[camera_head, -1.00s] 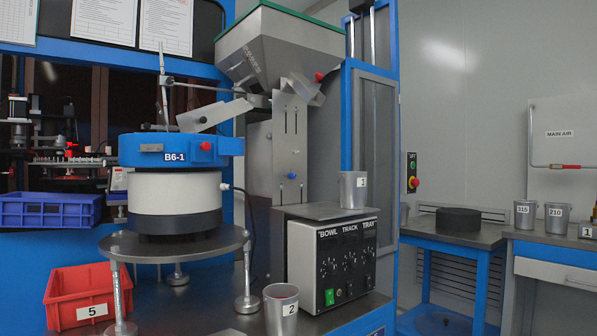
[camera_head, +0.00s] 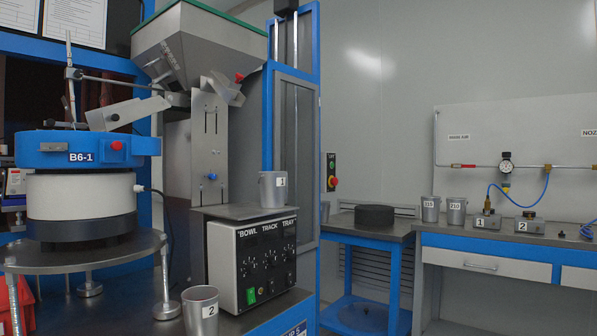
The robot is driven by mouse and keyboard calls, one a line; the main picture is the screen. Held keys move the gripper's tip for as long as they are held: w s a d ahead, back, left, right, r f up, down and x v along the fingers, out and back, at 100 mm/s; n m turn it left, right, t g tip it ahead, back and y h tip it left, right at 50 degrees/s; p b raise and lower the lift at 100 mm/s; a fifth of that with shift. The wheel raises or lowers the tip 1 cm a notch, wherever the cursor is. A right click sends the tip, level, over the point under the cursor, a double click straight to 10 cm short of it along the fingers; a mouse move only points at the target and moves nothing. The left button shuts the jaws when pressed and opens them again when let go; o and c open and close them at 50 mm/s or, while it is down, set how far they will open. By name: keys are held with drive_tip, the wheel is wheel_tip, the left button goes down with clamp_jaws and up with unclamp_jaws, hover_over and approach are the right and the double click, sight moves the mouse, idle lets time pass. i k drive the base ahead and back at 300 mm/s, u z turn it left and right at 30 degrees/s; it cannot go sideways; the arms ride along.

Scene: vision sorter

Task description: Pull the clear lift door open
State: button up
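The lift is a tall blue-framed column (camera_head: 268,120) in the middle of the head view, right of the hopper. A tall see-through panel in a grey frame, which looks like the clear lift door (camera_head: 294,165), faces right and is seen at a steep angle. It looks closed, and its handle cannot be made out. Its lower end is partly hidden behind the control box. My gripper is not in view.
A control box (camera_head: 252,262) with a metal cup (camera_head: 272,190) on top stands in front of the lift. Cup 2 (camera_head: 201,312) is at the near bench edge. A round stand (camera_head: 90,255) is left.

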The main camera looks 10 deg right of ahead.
sight(277, 76)
drive_tip(key=z, duration=0.45)
drive_tip(key=i, duration=1)
drive_tip(key=u, duration=0.25)
